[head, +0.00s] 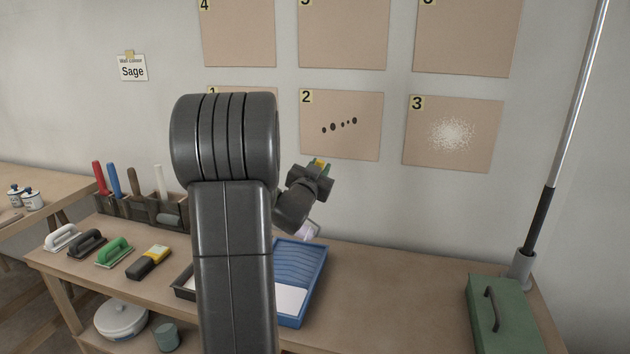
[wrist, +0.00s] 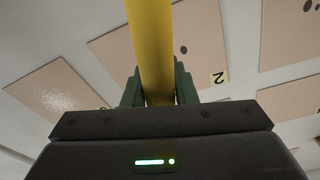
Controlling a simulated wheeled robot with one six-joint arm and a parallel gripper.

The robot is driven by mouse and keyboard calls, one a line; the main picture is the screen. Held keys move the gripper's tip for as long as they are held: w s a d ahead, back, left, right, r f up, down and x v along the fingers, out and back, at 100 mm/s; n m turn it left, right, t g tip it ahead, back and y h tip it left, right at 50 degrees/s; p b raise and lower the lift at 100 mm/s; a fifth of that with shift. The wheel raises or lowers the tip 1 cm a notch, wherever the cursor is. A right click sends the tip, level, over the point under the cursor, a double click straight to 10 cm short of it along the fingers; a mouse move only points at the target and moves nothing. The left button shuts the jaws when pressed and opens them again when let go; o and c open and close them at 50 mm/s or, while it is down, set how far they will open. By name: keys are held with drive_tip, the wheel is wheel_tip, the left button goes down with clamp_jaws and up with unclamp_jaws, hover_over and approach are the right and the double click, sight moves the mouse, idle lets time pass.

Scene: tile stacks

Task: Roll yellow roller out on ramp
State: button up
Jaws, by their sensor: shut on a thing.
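My gripper (head: 320,166) is raised in front of the wall, above the far end of the blue tray. In the wrist view, its green fingers are shut on the yellow roller's handle (wrist: 150,45). A bit of yellow (head: 319,162) also shows between the fingers in the head view. A whitish piece (head: 308,230) shows below my wrist, near the tray's far edge; I cannot tell for sure whether it is the roller's sleeve. The blue tray (head: 312,262) has a ribbed ramp at its far part and white paint at its near part. My arm hides its left side.
A dark tray (head: 184,284) is partly hidden by my arm. A tool rack (head: 150,208), several floats (head: 115,251) and a yellow-black block (head: 149,262) lie left. A green box (head: 502,315) and upright pole (head: 560,160) stand right. Numbered panels (head: 340,125) hang behind.

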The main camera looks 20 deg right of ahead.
drive_tip(key=a+n+y+p, duration=0.2)
drive_tip(key=a+n+p, duration=0.2)
drive_tip(key=a+p, duration=0.25)
drive_tip(key=f+b, duration=0.2)
drive_tip(key=w+f+b, duration=0.1)
drive_tip(key=f+b, duration=0.2)
drive_tip(key=f, duration=0.2)
drive_tip(key=shift+w+a+b, duration=0.15)
drive_tip(key=shift+a+b, duration=0.1)
drive_tip(key=shift+b, duration=0.15)
drive_tip(key=shift+w+d+f+b, duration=0.1)
drive_tip(key=shift+f+b, duration=0.7)
drive_tip(key=shift+f, duration=0.15)
idle(0.3)
drive_tip(key=shift+w+r, duration=0.1)
